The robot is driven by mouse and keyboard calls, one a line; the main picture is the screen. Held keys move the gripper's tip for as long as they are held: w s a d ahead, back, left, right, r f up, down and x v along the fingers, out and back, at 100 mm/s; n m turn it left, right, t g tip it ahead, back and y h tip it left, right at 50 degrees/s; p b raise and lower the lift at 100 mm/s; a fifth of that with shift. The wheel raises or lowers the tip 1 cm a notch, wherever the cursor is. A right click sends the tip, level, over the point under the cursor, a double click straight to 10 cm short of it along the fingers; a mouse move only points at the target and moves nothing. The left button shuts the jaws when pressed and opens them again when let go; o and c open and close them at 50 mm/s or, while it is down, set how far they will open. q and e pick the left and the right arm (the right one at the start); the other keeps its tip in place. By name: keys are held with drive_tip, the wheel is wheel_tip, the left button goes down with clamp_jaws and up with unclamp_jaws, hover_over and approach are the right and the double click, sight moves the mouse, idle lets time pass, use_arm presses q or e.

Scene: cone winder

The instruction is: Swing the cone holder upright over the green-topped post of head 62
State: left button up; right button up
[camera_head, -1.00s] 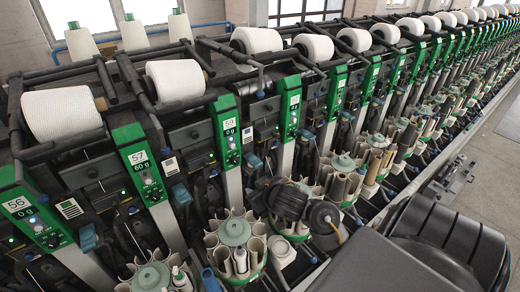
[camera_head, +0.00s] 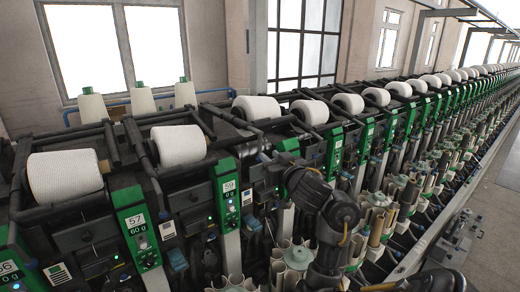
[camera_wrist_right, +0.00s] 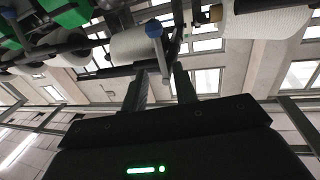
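A row of winder heads with green-topped posts runs from lower left to upper right. White cones sit in dark holders along the top, one (camera_head: 312,111) behind my right arm. My right gripper (camera_head: 268,160) is among the heads, partly lost against the dark parts. In the wrist view its two fingers (camera_wrist_right: 163,68) are apart, with a blue-knobbed lever (camera_wrist_right: 154,29) showing between and beyond them; contact cannot be told. My left gripper is out of view.
Cones (camera_wrist_right: 138,43) and a dark bar lie close beyond the fingers in the wrist view. Round bobbin magazines (camera_head: 298,256) stand low in front of the heads. Spare cones (camera_head: 93,111) stand at the back.

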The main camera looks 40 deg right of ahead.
sight(261, 149)
drive_tip(key=b+x, duration=0.3)
drive_tip(key=x, duration=0.4)
drive_tip(key=shift+a+f, duration=0.15)
drive_tip(key=shift+a, duration=0.05)
drive_tip(key=shift+w+d+b, duration=0.25)
drive_tip(key=shift+w+b, duration=0.05)
drive_tip(key=shift+w, duration=0.25)
clamp_jaws()
